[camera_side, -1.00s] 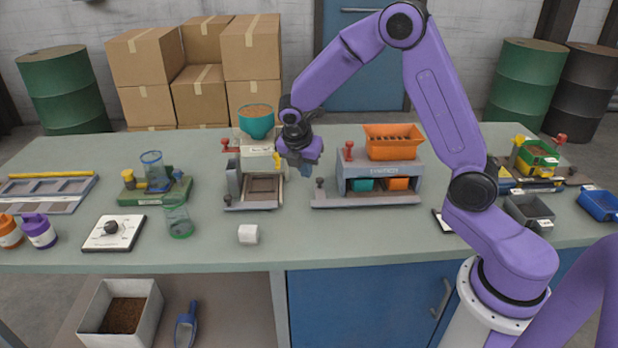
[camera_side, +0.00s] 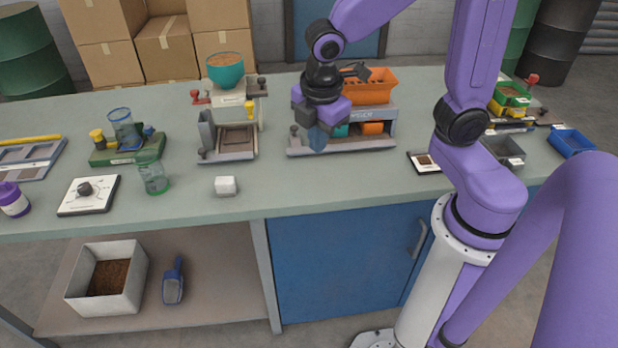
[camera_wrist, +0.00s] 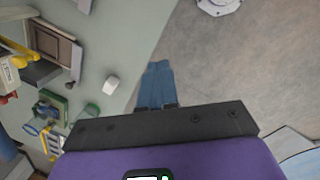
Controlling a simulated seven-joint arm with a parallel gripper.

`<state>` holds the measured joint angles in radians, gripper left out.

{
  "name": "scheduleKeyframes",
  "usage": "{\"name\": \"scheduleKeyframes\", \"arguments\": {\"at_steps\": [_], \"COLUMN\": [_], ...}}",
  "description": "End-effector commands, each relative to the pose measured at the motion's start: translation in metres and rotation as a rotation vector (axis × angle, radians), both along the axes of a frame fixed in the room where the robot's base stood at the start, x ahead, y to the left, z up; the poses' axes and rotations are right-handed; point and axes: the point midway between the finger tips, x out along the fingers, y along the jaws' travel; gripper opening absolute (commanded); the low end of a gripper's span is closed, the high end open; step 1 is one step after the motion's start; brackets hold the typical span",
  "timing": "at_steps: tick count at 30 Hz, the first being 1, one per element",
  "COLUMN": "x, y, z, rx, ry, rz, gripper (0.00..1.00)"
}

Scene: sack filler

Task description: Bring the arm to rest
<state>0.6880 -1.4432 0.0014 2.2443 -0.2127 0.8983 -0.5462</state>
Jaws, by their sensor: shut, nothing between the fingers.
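My gripper (camera_side: 318,140) hangs in front of the grey and orange machine at the middle of the bench, with its blue fingers pointing down. In the wrist view the two blue fingers (camera_wrist: 157,85) lie together with nothing between them. The fingers hide part of the machine in the side view. In the wrist view, bare floor and the bench edge show beyond the fingertips.
The bench (camera_side: 250,195) carries a filler with a teal bowl (camera_side: 225,70), the orange-hopper machine (camera_side: 375,88), a white block (camera_side: 225,186) and a green scale stand (camera_side: 127,150). A white bin (camera_side: 125,283) and blue scoop (camera_side: 173,285) sit on the shelf below.

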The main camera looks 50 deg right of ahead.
Motion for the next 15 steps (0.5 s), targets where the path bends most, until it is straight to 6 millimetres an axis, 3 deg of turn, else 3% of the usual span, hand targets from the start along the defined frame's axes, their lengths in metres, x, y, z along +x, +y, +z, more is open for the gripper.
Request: {"name": "scheduleKeyframes", "arguments": {"at_steps": [3, 9, 15], "x": [-0.044, -0.107, -0.142], "y": [0.002, -0.004, -0.011], "z": [0.004, 0.005, 0.003], "rx": [0.058, 0.13, 0.159], "ry": [0.012, 0.052, 0.085], "rz": [-0.086, -0.23, -0.316], "gripper": [0.0, 0.0, 0.0]}}
